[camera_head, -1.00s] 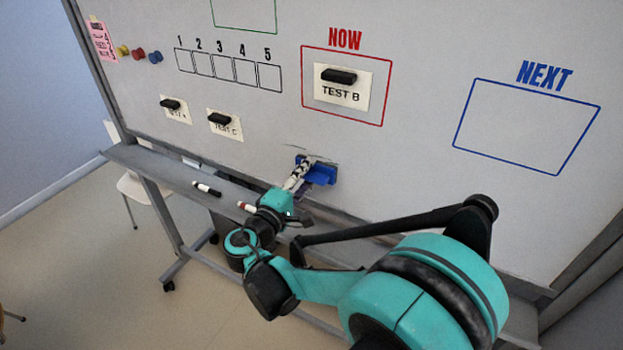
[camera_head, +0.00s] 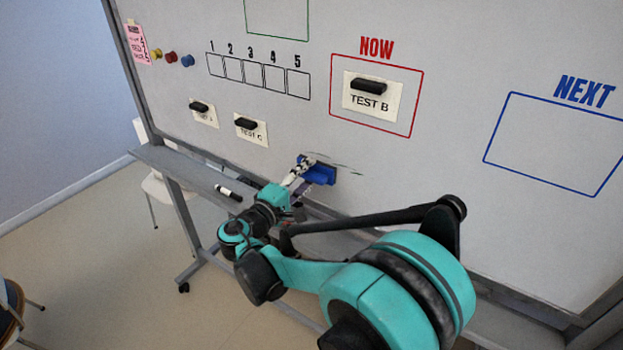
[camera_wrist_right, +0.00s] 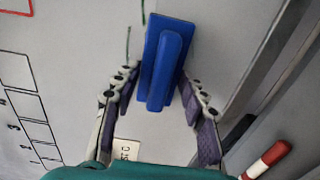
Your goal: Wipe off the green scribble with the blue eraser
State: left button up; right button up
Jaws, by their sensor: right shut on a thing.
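The blue eraser (camera_head: 320,175) is against the lower part of the whiteboard. My right gripper (camera_head: 303,168) is shut on it, and the right wrist view shows the fingers (camera_wrist_right: 159,78) on both sides of the blue eraser (camera_wrist_right: 165,50). Thin remnants of the green scribble (camera_head: 345,167) show just right of and above the eraser. In the right wrist view, short green strokes (camera_wrist_right: 128,42) show on either side of the eraser. Whatever lies under the eraser is hidden. My left gripper is not in view.
The whiteboard (camera_head: 440,190) has a ledge (camera_head: 165,163) holding a black-and-white marker (camera_head: 228,192). A red-and-white marker (camera_wrist_right: 268,160) shows in the wrist view. Cards TEST B (camera_head: 370,102) and TEST C (camera_head: 262,138) hang above. Round magnets (camera_head: 171,57) sit upper left.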

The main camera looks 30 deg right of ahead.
aim_at(325, 171)
jog(key=shift+w+a+r+p, duration=0.35)
jog(key=shift+w+r, duration=0.15)
jog(key=shift+w, duration=0.3)
jog(key=shift+w+a+r+p, duration=0.3)
jog(key=shift+w+r, duration=0.2)
jog(key=shift+w, duration=0.3)
jog(key=shift+s+d, duration=0.4)
jog(key=shift+s, duration=0.5)
jog(key=shift+s+d, duration=0.35)
jog(key=shift+s, duration=0.5)
jog(key=shift+s+d+p, duration=0.2)
jog(key=shift+s+d, duration=0.15)
jog(key=shift+s, duration=0.55)
jog(key=shift+s+d+p, duration=0.15)
jog(key=shift+s+d, duration=0.2)
jog(key=shift+s, duration=0.5)
